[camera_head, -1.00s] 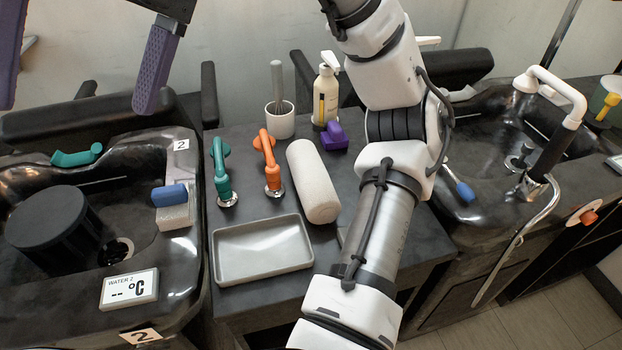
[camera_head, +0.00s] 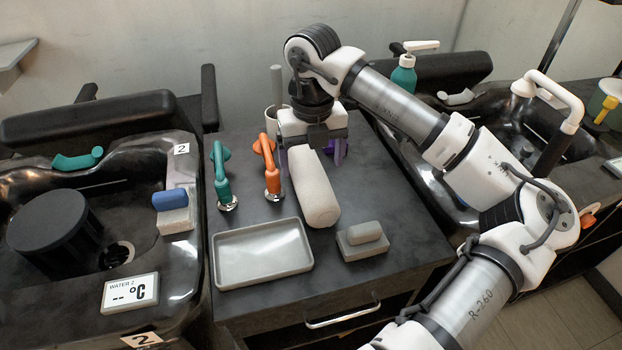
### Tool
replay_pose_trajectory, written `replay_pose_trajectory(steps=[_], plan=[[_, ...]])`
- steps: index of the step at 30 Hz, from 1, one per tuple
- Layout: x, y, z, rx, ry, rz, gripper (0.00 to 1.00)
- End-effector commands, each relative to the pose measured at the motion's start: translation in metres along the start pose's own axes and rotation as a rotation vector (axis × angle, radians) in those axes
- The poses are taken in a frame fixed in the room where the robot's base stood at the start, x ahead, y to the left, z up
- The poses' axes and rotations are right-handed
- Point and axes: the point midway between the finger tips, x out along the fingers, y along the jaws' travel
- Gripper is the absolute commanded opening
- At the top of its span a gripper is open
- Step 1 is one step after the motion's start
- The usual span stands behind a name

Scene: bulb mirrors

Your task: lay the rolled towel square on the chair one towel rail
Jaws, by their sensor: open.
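The rolled towel (camera_head: 317,195), a pale off-white cylinder, lies on the dark cabinet top between the orange tap handle and a grey block. My gripper (camera_head: 313,155) is open at the towel's far end, pointing down. One purple finger shows just right of the towel; the other is mostly hidden on the left. Contact with the towel cannot be told. I cannot make out the chair one towel rail; my arm covers much of the right station.
A grey tray (camera_head: 262,253), teal tap handle (camera_head: 222,180), orange tap handle (camera_head: 268,170) and grey block (camera_head: 362,245) crowd the cabinet top. The left basin holds a black cylinder (camera_head: 60,228). A white tap (camera_head: 560,95) rises at the right basin.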

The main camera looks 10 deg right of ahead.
Motion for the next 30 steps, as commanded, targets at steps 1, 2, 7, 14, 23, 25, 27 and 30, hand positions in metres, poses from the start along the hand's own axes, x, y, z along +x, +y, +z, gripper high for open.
replay_pose_trajectory(steps=[1,2,7,14,23,25,27,30], plan=[[0.005,0.000,0.000,-0.001,0.001,0.002,0.85],[0.008,0.001,-0.001,-0.001,0.001,0.002,0.85],[0.017,0.001,0.000,-0.001,0.001,0.002,0.85],[0.047,0.001,0.003,-0.001,0.002,0.004,0.85],[0.065,0.000,0.004,-0.001,-0.001,0.001,0.85],[0.065,0.000,0.004,-0.001,-0.001,0.001,0.85],[0.065,0.000,0.004,-0.001,-0.001,0.001,0.80],[0.065,0.000,0.004,-0.001,-0.001,0.001,0.67]])
